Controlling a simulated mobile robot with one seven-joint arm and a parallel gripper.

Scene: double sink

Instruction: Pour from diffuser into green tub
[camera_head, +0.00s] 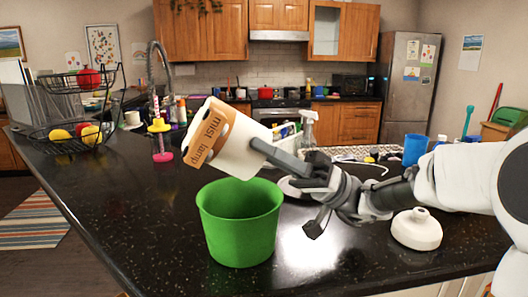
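The diffuser (238,147) is white with a wood-coloured band lettered "mist lamp". It is tipped onto its side in the air above the green tub (239,238), with its banded end to the left. The tub stands upright on the dark counter, and its inner floor is hidden from this angle. My gripper (314,201) is to the right of the diffuser, at the end of a grey handle-like bar that joins the diffuser's right side. It appears shut on that bar. No stream of contents shows.
A white domed piece with a neck (416,232) sits on the counter at right. A blue cup (415,150) and a spray bottle (308,130) stand behind. A wire fruit basket (75,125) is at far left. The counter left of the tub is clear.

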